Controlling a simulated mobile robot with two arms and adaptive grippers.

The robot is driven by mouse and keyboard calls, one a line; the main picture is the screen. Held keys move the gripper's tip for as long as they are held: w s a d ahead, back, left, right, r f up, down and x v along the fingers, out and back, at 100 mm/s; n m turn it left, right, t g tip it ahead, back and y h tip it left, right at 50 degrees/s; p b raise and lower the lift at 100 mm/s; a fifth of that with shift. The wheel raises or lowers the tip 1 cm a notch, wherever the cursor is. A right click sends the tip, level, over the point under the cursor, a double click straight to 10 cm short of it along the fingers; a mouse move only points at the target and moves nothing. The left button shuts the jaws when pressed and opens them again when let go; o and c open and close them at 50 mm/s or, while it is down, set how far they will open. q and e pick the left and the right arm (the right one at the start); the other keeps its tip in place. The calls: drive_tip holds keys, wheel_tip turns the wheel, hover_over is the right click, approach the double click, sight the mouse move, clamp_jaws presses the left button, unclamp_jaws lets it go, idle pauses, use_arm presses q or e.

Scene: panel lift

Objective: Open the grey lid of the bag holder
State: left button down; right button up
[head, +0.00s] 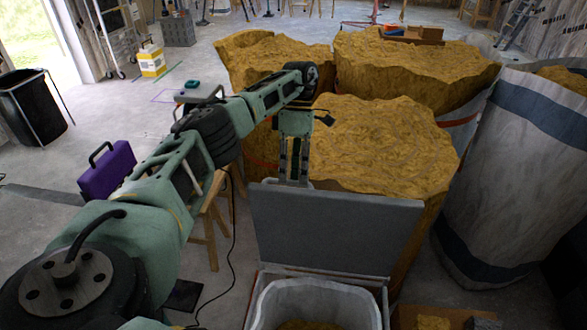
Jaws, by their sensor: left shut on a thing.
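The grey lid (335,232) stands raised, close to upright, at the back of the bag holder (372,284). Below it the holder's mouth shows a pale bag (270,302) with brown material inside. My left gripper (293,180) reaches down from above and is shut on the lid's top edge, left of its middle. The fingertips are partly hidden at the lid. My right gripper is not in the picture.
Large blocks of yellow-brown insulation (375,145) stand right behind the lid. A big wrapped roll (520,165) stands to the right. A purple case (107,172) and a wooden stool (210,225) are to the left. A dark cable hangs by the stool.

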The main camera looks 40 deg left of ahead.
use_arm(q)
drive_tip(key=shift+x, duration=1.05)
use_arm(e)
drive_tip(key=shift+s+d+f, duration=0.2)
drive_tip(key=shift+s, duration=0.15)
use_arm(q)
drive_tip(key=c, duration=2.2)
unclamp_jaws()
drive_tip(key=shift+w, duration=0.15)
drive_tip(key=shift+o, duration=1)
drive_tip(key=shift+w+a+f, duration=0.2)
drive_tip(key=shift+o, duration=1)
drive_tip(key=shift+w+a+f, duration=0.15)
drive_tip(key=shift+w+f, duration=0.05)
drive_tip(key=shift+w, duration=0.2)
wheel_tip(320, 180, up, 11)
drive_tip(key=shift+s+f, duration=0.15)
drive_tip(key=shift+f, duration=0.05)
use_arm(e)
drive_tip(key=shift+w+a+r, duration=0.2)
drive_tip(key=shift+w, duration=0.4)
use_arm(q)
drive_tip(key=shift+a, duration=0.1)
